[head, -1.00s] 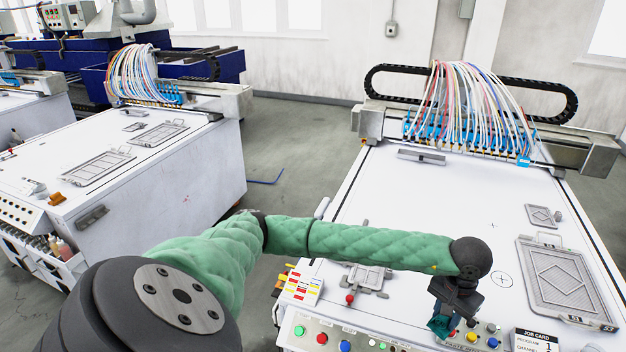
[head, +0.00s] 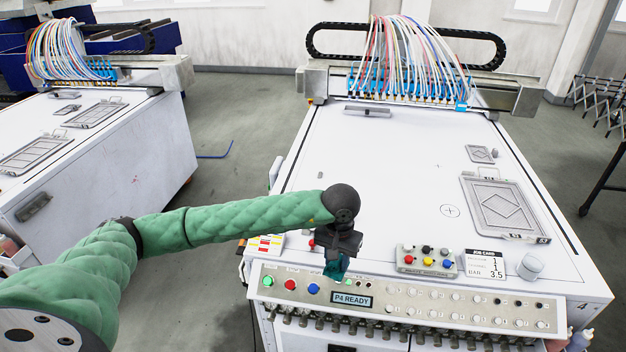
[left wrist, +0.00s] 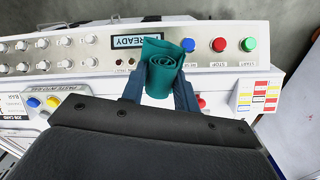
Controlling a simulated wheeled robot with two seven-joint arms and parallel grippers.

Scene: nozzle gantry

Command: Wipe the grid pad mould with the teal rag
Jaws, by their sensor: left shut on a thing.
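My left gripper (head: 338,258) is shut on the teal rag (head: 335,270), a rolled cloth hanging below the hand in the head view. In the left wrist view the rag (left wrist: 163,68) shows as a spiral roll between the two fingers (left wrist: 160,90). It is held in front of the panel display at the table's front edge; its exact height is unclear. The grid pad mould is mostly or wholly hidden behind my left arm and hand. A red knob (head: 311,243) shows beside the hand. My right gripper is not in view.
The front panel (head: 440,305) carries buttons and dials. A button box (head: 427,260), job card (head: 484,264) and small cup (head: 530,267) stand right of the hand. A diamond-pattern mould (head: 503,207) lies at right. The table's middle (head: 390,165) is clear; hoses (head: 415,60) hang behind.

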